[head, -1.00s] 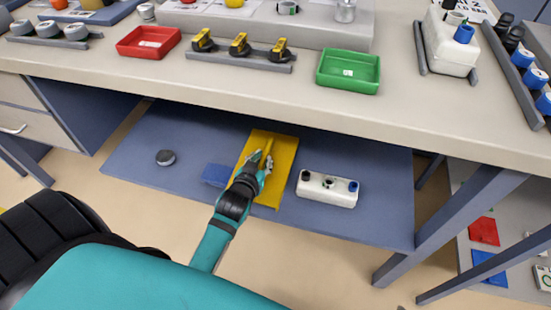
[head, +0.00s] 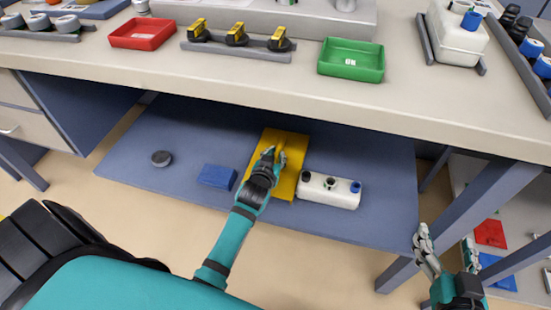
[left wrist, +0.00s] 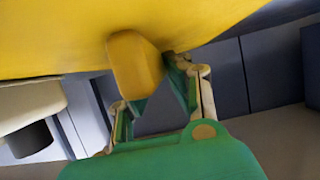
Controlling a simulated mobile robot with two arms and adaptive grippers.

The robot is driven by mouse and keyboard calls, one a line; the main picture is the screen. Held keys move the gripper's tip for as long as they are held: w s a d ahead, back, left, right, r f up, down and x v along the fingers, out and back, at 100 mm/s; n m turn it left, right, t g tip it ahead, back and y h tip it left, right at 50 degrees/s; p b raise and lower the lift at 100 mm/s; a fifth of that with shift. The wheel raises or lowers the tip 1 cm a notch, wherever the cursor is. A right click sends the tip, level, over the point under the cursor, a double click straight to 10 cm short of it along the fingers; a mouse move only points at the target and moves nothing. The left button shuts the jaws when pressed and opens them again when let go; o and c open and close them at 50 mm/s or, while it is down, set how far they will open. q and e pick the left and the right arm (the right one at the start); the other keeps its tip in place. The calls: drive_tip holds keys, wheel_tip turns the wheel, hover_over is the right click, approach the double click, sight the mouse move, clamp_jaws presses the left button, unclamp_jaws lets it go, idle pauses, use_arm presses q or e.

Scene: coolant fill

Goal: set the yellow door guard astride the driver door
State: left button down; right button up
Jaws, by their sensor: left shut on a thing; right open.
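The yellow door guard (head: 293,150) is a flat yellow panel, seen over the blue lower shelf under the bench. My left gripper (head: 272,156) is shut on it near its middle. In the left wrist view the guard (left wrist: 60,35) fills the top, and its yellow grip block sits between the fingers (left wrist: 152,92). I cannot tell whether the guard touches the shelf. My right gripper (head: 450,252) is open and empty at the lower right, beside the bench leg. The driver door is not in view.
A white tank (head: 335,198) with caps is close to the guard's right edge. A bench leg (head: 440,220) stands right.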

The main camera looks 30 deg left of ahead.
use_arm(q)
drive_tip(key=shift+f, duration=0.15)
drive_tip(key=c, duration=1.3)
unclamp_jaws()
drive_tip(key=shift+o, duration=0.2)
